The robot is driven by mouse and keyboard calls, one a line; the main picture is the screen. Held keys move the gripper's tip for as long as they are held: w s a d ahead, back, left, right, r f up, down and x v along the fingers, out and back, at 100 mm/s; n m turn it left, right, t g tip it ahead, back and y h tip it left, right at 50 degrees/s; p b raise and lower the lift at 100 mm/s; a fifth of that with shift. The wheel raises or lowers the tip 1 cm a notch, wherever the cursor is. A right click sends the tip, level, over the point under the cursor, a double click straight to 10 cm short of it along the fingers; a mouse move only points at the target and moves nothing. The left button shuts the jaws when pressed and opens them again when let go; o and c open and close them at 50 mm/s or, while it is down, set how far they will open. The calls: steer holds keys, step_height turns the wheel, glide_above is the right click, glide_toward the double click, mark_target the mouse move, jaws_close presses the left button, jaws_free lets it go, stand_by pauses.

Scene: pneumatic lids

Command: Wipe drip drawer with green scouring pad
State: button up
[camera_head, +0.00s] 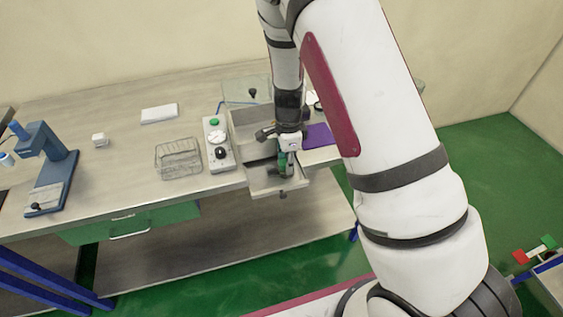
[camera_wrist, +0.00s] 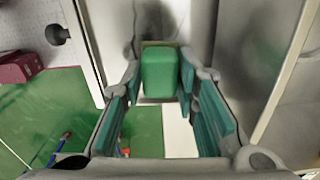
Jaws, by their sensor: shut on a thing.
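The green scouring pad (camera_wrist: 160,74) is a rounded green block between my fingertips in the wrist view. My gripper (camera_wrist: 157,88) is shut on it, with a teal-lined finger on each side. In the head view my gripper (camera_head: 286,160) points down over the drip drawer (camera_head: 262,186), a pale grey open tray with a dark knob at its front. The drawer sticks out past the bench's front edge. In the wrist view grey drawer surfaces (camera_wrist: 205,40) lie around the pad. I cannot tell whether the pad touches the drawer. My gripper hides part of the drawer.
A control box (camera_head: 217,142) with a green button and a wire basket (camera_head: 179,158) stand left of the drawer. A purple item (camera_head: 319,136) lies to its right. A blue press (camera_head: 48,165) stands at the far left. The bench between press and basket is mostly clear.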

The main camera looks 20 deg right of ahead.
mark_target(272, 175)
steer(key=shift+d, duration=0.7)
steer(key=shift+s+r+p, duration=0.1)
steer(key=shift+s+p, duration=0.2)
steer(key=shift+s, duration=0.25)
steer(key=shift+a+f, duration=0.15)
steer(key=shift+a, duration=0.85)
steer(key=shift+a+f, duration=0.1)
steer(key=shift+a, duration=0.9)
steer(key=shift+w+a+r, duration=0.1)
steer(key=shift+a+r, duration=0.05)
steer(key=shift+a, duration=1.35)
steer(key=shift+a+r, duration=0.1)
steer(key=shift+a, duration=1.4)
steer(key=shift+f, duration=0.15)
steer(key=shift+d+f, duration=0.2)
steer(key=shift+d, duration=1.65)
jaws_close()
steer(key=shift+d+r+p, duration=0.15)
steer(key=shift+d, duration=1.45)
steer(key=shift+d+r+p, duration=0.1)
steer(key=shift+d+p, duration=0.05)
steer(key=shift+d, duration=1.4)
